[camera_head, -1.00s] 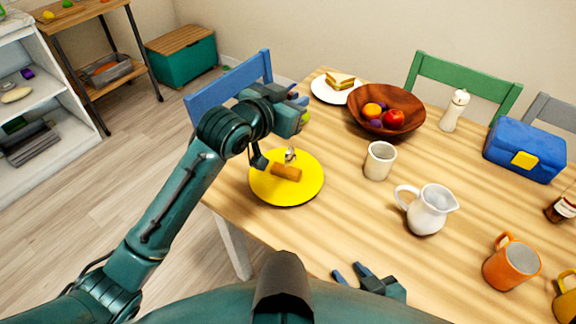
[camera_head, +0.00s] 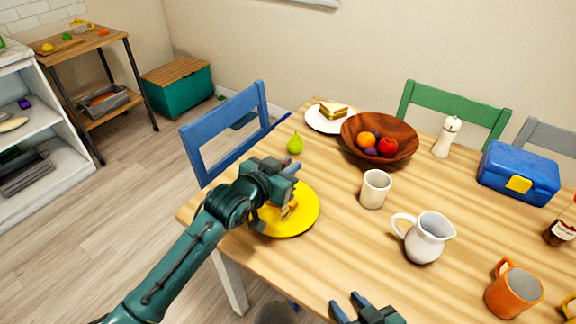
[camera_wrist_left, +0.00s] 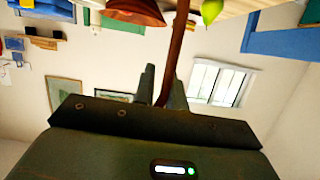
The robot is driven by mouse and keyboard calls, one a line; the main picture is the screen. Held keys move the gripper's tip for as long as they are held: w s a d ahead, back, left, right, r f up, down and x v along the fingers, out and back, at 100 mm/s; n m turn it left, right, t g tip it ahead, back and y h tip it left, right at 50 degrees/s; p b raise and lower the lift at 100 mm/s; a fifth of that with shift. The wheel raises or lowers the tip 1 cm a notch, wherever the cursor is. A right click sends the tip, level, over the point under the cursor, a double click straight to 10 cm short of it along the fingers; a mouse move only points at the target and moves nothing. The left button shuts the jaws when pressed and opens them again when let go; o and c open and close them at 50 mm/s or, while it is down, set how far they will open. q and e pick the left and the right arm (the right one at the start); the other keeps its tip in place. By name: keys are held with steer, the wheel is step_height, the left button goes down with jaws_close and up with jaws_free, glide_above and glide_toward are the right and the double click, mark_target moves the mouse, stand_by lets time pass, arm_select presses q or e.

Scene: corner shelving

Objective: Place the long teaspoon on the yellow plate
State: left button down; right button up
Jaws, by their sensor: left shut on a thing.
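The yellow plate (camera_head: 304,218) lies on the table's near left corner, partly hidden by my left arm. My left gripper (camera_head: 290,196) is over the plate, and its fingers are hard to make out in the head view. In the left wrist view my left gripper (camera_wrist_left: 163,85) is shut on a long, thin brown handle, which I take for the long teaspoon (camera_wrist_left: 179,38). A small brown piece of the teaspoon (camera_head: 288,211) shows beside the gripper over the plate; I cannot tell whether it touches. My right gripper (camera_head: 346,300) is open and empty at the table's near edge.
A green pear (camera_head: 295,144) stands behind the plate. A white cup (camera_head: 375,190), a white jug (camera_head: 424,240) and a wooden fruit bowl (camera_head: 350,137) stand to the right. A blue chair (camera_head: 190,150) is close to the table's left edge.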

arm_select(q)
steer(key=c, duration=1.4)
jaws_free()
steer(key=shift+c, duration=0.2)
steer(key=v, duration=1.2)
steer(key=s+a+f+n+y, duration=0.1)
steer(key=s+a+f, duration=0.1)
steer(key=s+f, duration=0.3)
steer(key=s+a+f+n+y, duration=0.1)
steer(key=s+a+f+y, duration=0.1)
steer(key=s+f, duration=0.3)
steer(key=s+a+f+n+g+y, duration=0.1)
steer(key=s+a+f, duration=0.3)
steer(key=f, duration=0.4)
steer(key=shift+s+a+n, duration=0.25)
steer(key=shift+s+n, duration=0.35)
steer(key=shift+s, duration=0.2)
steer(key=shift+s, duration=0.1)
